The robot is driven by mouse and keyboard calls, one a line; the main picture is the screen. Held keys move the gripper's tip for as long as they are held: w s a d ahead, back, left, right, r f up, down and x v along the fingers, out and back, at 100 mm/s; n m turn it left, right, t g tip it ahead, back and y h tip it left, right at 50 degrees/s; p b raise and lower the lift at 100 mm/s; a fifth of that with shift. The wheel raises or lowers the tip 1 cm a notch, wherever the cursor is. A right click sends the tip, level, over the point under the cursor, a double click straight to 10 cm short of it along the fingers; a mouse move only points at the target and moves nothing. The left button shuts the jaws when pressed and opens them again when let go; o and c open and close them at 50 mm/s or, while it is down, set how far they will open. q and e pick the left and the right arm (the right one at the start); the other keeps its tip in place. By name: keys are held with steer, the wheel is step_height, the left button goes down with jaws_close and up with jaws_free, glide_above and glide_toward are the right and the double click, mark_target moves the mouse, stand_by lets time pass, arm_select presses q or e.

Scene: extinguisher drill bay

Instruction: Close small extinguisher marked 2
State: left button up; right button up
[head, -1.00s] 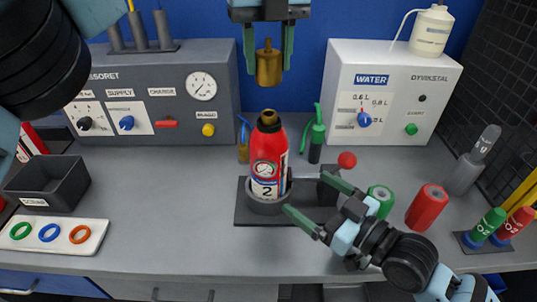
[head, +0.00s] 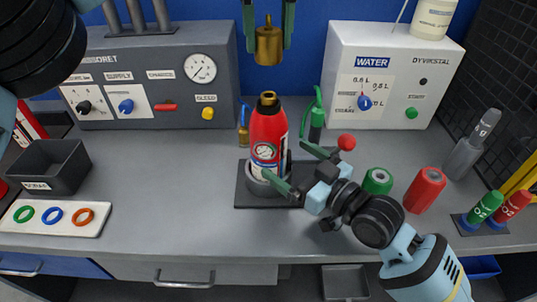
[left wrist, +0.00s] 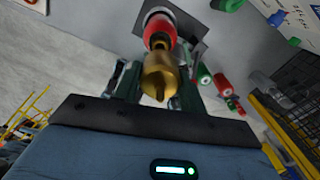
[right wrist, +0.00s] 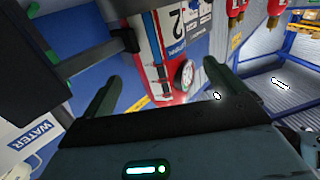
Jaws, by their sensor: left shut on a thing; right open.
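The small red extinguisher (head: 267,135) stands upright in a round holder on a dark base plate (head: 246,197). Its brass neck is bare on top. Its "2" mark shows in the right wrist view (right wrist: 176,22) but is covered in the head view. My left gripper (head: 269,40) is shut on a brass valve head (head: 268,46), held above the extinguisher and apart from it. The brass part also shows in the left wrist view (left wrist: 158,75). My right gripper (head: 293,170) is open, its fingers at the extinguisher's lower body; I cannot tell whether they touch it.
A red-knobbed clamp (head: 346,142) is beside the holder. A grey panel (head: 150,85) and white water unit (head: 393,75) stand behind. The left-middle counter is clear.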

mark_target(269, 63)
steer(key=shift+x, duration=3.2)
steer(key=c, duration=1.5)
arm_select(q)
steer(key=shift+f, duration=2.45)
steer(key=shift+f, duration=0.15)
steer(key=shift+f, duration=0.75)
steer(key=shift+f, duration=0.55)
